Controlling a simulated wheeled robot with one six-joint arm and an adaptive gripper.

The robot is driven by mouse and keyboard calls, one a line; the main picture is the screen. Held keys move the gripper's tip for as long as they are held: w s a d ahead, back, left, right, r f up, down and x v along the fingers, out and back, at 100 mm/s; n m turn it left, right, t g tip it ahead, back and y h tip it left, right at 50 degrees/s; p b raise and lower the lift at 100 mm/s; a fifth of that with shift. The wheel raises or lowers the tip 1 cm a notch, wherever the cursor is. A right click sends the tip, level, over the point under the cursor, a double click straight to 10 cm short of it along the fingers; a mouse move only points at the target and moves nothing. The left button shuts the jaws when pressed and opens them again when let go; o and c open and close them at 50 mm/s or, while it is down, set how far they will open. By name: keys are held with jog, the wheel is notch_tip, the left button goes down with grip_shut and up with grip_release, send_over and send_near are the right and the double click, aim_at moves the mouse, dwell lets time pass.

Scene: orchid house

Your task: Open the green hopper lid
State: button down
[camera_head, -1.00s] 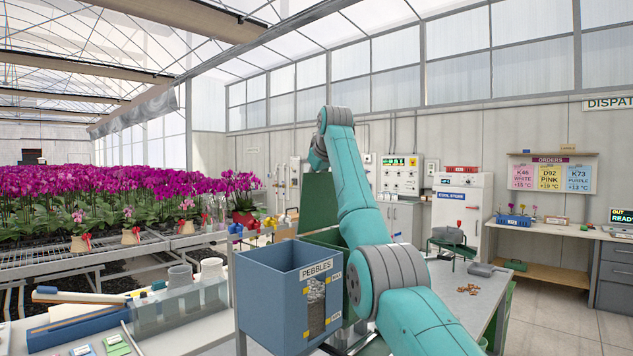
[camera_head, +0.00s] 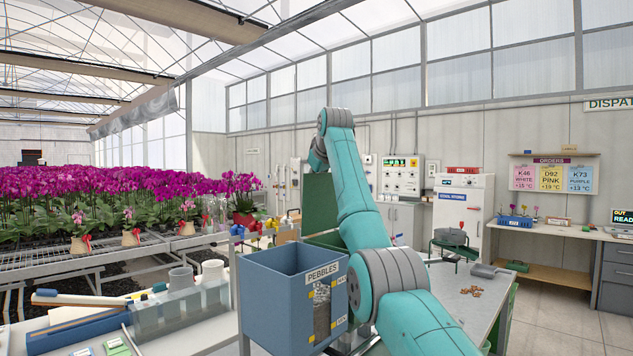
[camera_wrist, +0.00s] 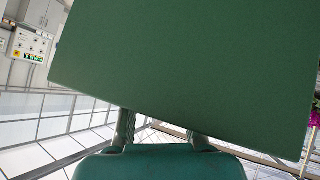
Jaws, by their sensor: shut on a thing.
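The green hopper lid (camera_head: 319,205) stands raised, close to upright, above the back of the green hopper (camera_head: 326,239) in the head view. The hopper is mostly hidden by the pebble bin and my arm. In the wrist view the lid (camera_wrist: 190,65) is a large plain green panel that fills most of the upper picture. My gripper (camera_wrist: 160,137) is shut on the lid at its near edge. Its two fingers reach up to that edge, and their tips are hidden behind the panel. In the head view my gripper is hidden behind the lid and arm.
A blue bin labelled PEBBLES (camera_head: 278,295) stands right in front of the hopper. A grey bench (camera_head: 455,305) with a scoop and scattered brown bits lies to the right. Potted orchids (camera_head: 120,210) fill the left. Free floor shows at far right.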

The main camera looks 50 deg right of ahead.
jog(key=shift+w+a+f, duration=0.2)
jog(key=shift+f, duration=0.25)
jog(key=shift+w+a+f, duration=0.15)
jog(key=shift+f, duration=0.25)
jog(key=c, duration=0.9)
grip_release()
jog(key=shift+s, duration=0.1)
jog(key=v, duration=1.2)
jog(key=shift+r, duration=0.6)
jog(key=shift+d, duration=0.1)
